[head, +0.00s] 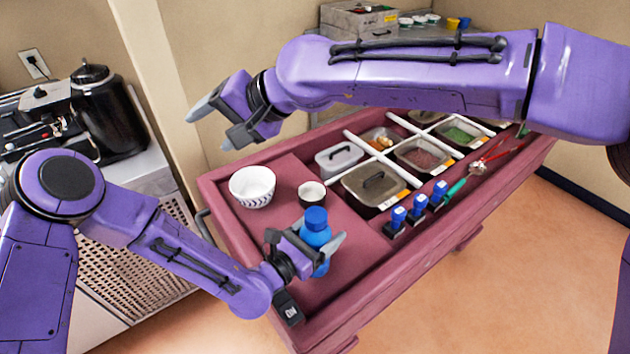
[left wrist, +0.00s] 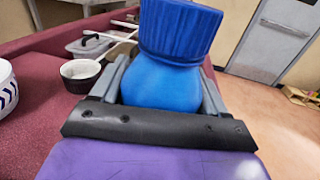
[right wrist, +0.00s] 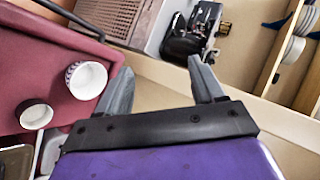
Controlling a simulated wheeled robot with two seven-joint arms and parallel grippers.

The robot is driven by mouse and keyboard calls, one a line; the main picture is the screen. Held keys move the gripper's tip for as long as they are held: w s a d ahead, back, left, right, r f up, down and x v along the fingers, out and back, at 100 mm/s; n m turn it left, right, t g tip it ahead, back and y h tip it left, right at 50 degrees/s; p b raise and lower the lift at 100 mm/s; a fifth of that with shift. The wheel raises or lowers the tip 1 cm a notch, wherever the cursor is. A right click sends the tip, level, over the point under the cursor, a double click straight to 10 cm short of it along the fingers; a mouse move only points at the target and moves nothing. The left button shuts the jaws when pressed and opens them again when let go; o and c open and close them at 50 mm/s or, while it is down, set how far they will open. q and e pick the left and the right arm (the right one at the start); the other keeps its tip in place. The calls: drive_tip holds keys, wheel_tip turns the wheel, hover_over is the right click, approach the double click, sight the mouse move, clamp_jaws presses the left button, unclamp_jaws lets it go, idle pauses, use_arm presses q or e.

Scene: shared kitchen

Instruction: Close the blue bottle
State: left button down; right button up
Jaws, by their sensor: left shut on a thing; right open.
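The blue bottle (head: 315,222) stands upright on the near part of the pink cart top. My left gripper (head: 318,250) is shut on its body, below the cap. In the left wrist view the bottle (left wrist: 160,85) sits between the fingers. Its darker, ribbed blue cap (left wrist: 180,28) sits on top; I cannot tell how tightly it is fastened. My right gripper (head: 209,133) is open and empty, raised in the air beyond the cart's far left edge. In the right wrist view nothing is between its fingers (right wrist: 160,68).
A white patterned bowl (head: 252,187) and a small dark-sided cup (head: 311,194) stand behind the bottle. A counter with a black pot (head: 105,110) is at left.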

drive_tip(key=s+d+f+n+g+h, duration=0.1)
drive_tip(key=d+f+n+h, duration=0.15)
drive_tip(key=n, duration=0.35)
drive_tip(key=s+d+f+n+g+h, duration=0.1)
drive_tip(key=s+d+f+n+h, duration=0.15)
drive_tip(key=f+n, duration=0.2)
drive_tip(key=n+g+h, duration=0.1)
drive_tip(key=n+h, duration=0.5)
drive_tip(key=n, duration=0.8)
hover_over(316, 215)
wheel_tip(316, 215, down, 2)
drive_tip(key=shift+a+f, duration=0.1)
drive_tip(key=shift+n, duration=0.65)
drive_tip(key=shift+f, duration=4)
